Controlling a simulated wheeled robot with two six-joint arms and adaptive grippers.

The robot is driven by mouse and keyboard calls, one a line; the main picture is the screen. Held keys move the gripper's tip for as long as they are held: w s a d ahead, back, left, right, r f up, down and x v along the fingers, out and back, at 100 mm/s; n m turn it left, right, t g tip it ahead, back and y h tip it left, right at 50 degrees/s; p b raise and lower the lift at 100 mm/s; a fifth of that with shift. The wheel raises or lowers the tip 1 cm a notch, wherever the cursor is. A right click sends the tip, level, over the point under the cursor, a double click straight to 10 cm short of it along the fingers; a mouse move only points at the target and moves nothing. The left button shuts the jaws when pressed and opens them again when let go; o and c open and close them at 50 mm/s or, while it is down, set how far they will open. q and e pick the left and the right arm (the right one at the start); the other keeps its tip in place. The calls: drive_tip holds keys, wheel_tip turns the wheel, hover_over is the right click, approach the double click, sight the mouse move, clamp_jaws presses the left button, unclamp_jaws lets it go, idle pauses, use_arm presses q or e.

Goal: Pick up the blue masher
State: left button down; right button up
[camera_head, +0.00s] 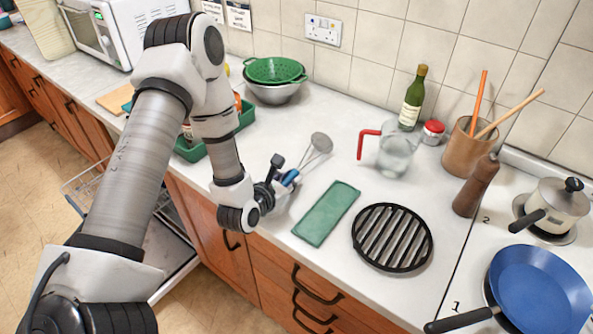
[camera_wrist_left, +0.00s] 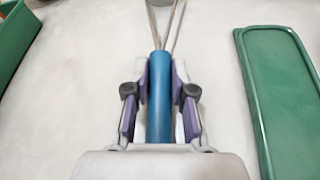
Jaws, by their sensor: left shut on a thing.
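The blue masher has a blue handle (camera_wrist_left: 159,95) and thin metal rods that run up out of the left wrist view. In the head view its round metal head (camera_head: 321,142) shows beyond the gripper, over the counter. My left gripper (camera_wrist_left: 160,85) is shut on the blue handle, with a purple-lined finger on each side. In the head view the left gripper (camera_head: 287,176) covers most of the handle. I cannot tell whether the masher touches the counter. My right gripper is not in view.
A green rectangular mat or tray (camera_head: 327,213) lies just right of the masher, with a round black trivet (camera_head: 392,237) beyond. A green crate (camera_head: 247,116) stands to the left. A glass jug (camera_head: 396,152) with a red handle stands behind.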

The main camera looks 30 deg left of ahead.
use_arm(q)
drive_tip(key=shift+r, duration=0.1)
drive_tip(key=shift+r+b, duration=0.3)
drive_tip(key=shift+r, duration=0.3)
wheel_tip(320, 180, up, 2)
drive_tip(key=shift+s+b, duration=0.15)
drive_tip(key=shift+b, duration=0.3)
drive_tip(key=s, duration=0.3)
drive_tip(key=shift+s+a+r, duration=0.15)
drive_tip(key=shift+s+r, duration=0.15)
drive_tip(key=shift+s, duration=0.1)
drive_tip(key=p+v, duration=0.4)
drive_tip(key=p, duration=0.1)
drive_tip(key=a+p+v, duration=0.1)
drive_tip(key=p+v, duration=0.1)
drive_tip(key=p, duration=0.1)
drive_tip(key=shift+s+f, duration=0.1)
drive_tip(key=shift+f, duration=0.25)
drive_tip(key=s+p, duration=0.4)
drive_tip(key=s, duration=0.2)
drive_tip(key=shift+a+f, duration=0.25)
drive_tip(key=shift+f, duration=0.05)
